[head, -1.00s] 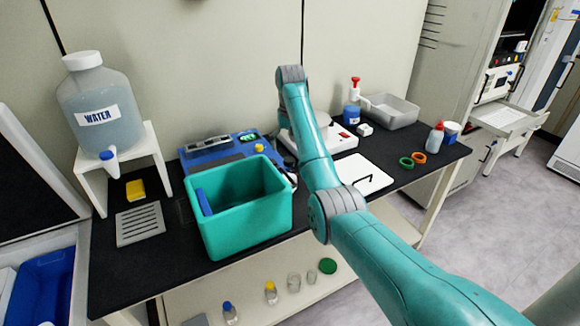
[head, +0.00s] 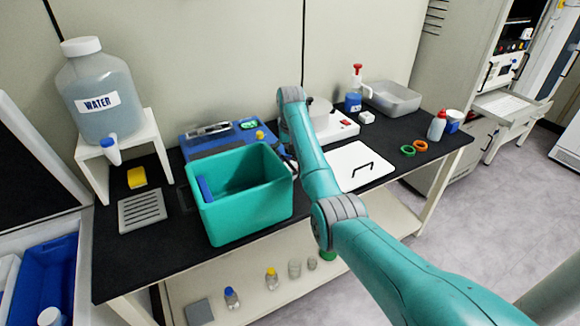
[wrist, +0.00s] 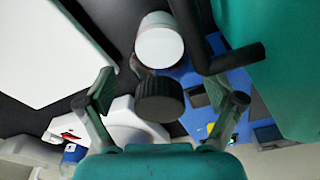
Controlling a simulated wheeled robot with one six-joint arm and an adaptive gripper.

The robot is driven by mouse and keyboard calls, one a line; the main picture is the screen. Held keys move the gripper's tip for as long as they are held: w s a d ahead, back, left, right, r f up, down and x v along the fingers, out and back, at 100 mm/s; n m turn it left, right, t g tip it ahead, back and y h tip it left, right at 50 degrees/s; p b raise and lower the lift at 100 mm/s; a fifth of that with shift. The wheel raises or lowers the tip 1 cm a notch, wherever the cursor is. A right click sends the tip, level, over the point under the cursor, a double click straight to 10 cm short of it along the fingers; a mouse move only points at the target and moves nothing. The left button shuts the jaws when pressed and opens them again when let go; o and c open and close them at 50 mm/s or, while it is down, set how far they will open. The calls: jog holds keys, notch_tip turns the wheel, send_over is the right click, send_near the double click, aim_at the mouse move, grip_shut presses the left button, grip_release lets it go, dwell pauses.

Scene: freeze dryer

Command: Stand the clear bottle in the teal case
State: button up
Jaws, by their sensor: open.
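The teal case (head: 235,217) stands open on the black bench, with a blue piece (head: 204,190) along its inner left side. The case also shows at the upper right of the wrist view (wrist: 292,70). My gripper (wrist: 168,88) is open, its fingers spread on either side of a round black cap (wrist: 159,101). A white round top (wrist: 159,45) lies just beyond the cap. I cannot tell which of these belongs to the clear bottle, and no clear body shows there. My arm hides the gripper in the head view.
A black bar (wrist: 199,45) runs close to the case. A white lid with a black handle (head: 360,168) lies right of my arm. The blue device (head: 215,140) is behind the case. Small bottles, one blue-capped (head: 231,298) and one yellow-capped (head: 271,278), stand on the lower shelf.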

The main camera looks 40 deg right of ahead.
jog(key=shift+f, duration=0.5)
jog(key=c, duration=1.5)
